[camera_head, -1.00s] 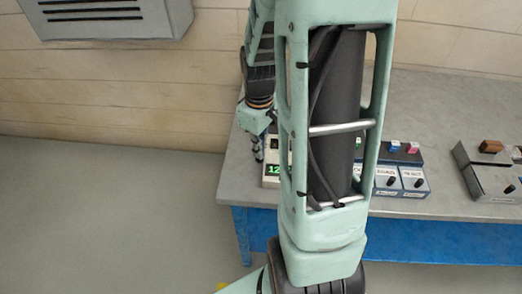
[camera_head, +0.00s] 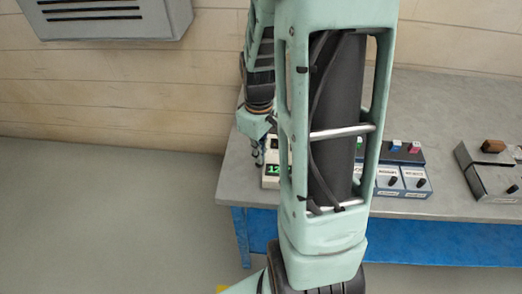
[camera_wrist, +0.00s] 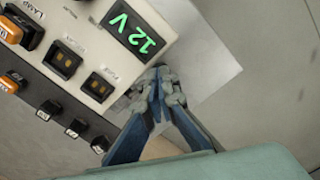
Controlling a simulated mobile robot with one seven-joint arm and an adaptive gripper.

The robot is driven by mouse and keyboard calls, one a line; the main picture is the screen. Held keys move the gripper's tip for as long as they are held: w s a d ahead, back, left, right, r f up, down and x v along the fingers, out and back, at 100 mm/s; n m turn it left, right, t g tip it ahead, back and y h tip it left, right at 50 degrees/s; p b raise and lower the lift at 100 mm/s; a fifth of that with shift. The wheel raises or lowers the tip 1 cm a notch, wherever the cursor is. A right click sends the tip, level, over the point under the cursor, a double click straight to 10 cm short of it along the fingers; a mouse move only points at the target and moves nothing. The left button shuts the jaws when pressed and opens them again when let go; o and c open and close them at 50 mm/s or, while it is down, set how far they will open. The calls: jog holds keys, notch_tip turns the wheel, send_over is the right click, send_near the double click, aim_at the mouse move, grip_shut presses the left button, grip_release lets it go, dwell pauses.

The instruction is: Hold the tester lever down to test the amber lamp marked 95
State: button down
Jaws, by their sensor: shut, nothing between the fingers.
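The tester, a pale box with a green "12 V" display (camera_wrist: 136,32), fills the upper left of the wrist view. In the head view my arm hides most of it, and only its left part (camera_head: 270,180) shows. Its face carries dark square fittings with amber parts (camera_wrist: 65,60) and a black socket labelled lamp (camera_wrist: 25,32). Orange pieces (camera_wrist: 47,110) sit at the left, but I cannot read a 95 on any. I cannot make out the lever for certain. My gripper (camera_wrist: 160,76) is shut and empty, its fingertips by the tester's edge just below the display.
On the grey bench (camera_head: 235,185) stand blue-fronted boxes (camera_head: 402,180) with knobs, and a grey unit (camera_head: 490,172) at the right. A wall box (camera_head: 105,15) hangs at the upper left.

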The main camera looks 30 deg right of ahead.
jog(key=shift+a+f+b, duration=0.1)
jog(key=shift+f+b, duration=0.25)
jog(key=shift+f, duration=0.05)
jog(key=shift+s+f, duration=0.1)
dwell(0.4)
jog(key=shift+f+b, duration=0.35)
jog(key=shift+f, duration=0.2)
jog(key=shift+r, duration=0.1)
dwell(1.7)
jog(key=shift+r+p, duration=3.45)
jog(key=shift+r, duration=1.1)
jog(key=shift+f, duration=0.15)
